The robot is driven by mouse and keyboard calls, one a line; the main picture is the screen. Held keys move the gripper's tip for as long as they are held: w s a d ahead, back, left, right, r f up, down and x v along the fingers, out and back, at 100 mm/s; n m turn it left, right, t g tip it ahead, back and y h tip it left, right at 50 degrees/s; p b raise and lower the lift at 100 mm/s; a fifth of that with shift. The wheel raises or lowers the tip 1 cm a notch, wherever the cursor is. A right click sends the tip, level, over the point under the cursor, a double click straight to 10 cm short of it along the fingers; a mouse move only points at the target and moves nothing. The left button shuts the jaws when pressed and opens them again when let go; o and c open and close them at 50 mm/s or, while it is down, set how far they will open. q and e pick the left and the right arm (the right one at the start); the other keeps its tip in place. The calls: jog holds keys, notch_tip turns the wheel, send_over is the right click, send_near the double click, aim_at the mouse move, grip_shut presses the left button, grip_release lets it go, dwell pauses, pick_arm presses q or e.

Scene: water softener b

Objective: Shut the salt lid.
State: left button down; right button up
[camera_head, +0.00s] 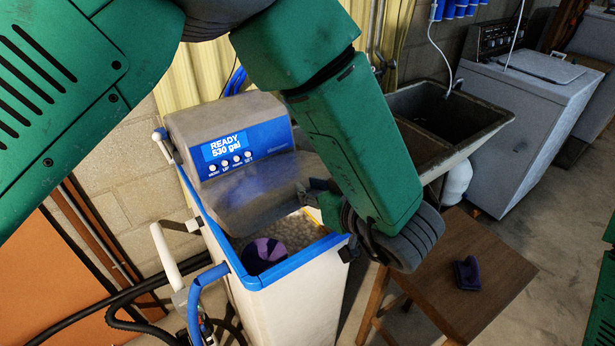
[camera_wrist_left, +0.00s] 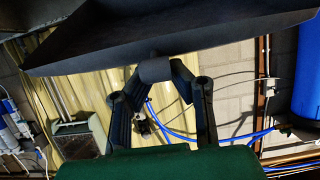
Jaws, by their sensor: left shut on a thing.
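The water softener (camera_head: 290,310) is a cream cabinet with a blue rim and a display reading "READY 530 gal". Its grey salt lid (camera_head: 245,200) stands partly open, and the front of the salt bin shows beneath it. The lid also shows as a dark panel across the top of the left wrist view (camera_wrist_left: 160,38). My left gripper (camera_head: 308,192) is at the lid's right front edge. In the left wrist view my left gripper (camera_wrist_left: 155,70) has its fingertips together at the panel's edge, shut on it. The exact contact is partly hidden. My right gripper is out of view.
Pale salt and a purple-and-black object (camera_head: 263,252) lie inside the bin. A wooden stool (camera_head: 450,300) with a dark purple brush-like item (camera_head: 467,273) stands to the right. A sink (camera_head: 440,125) and washer (camera_head: 535,120) are behind. Pipes and hoses crowd the left.

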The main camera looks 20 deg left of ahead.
pick_arm(q)
jog(key=shift+s+d+f+b, duration=0.15)
jog(key=shift+d+f+b, duration=0.15)
jog(key=shift+f, duration=0.4)
jog(key=shift+s+d+f+b, duration=0.15)
jog(key=shift+d+f+b, duration=0.1)
jog(key=shift+f, duration=0.45)
jog(key=shift+s+d+r, duration=0.1)
jog(key=shift+d, duration=0.15)
notch_tip(320, 180, down, 9)
jog(key=b, duration=0.4)
jog(key=shift+s+d+b, duration=0.15)
jog(key=shift+s+b, duration=0.1)
jog(key=shift+b, duration=0.1)
jog(key=shift+r, duration=0.1)
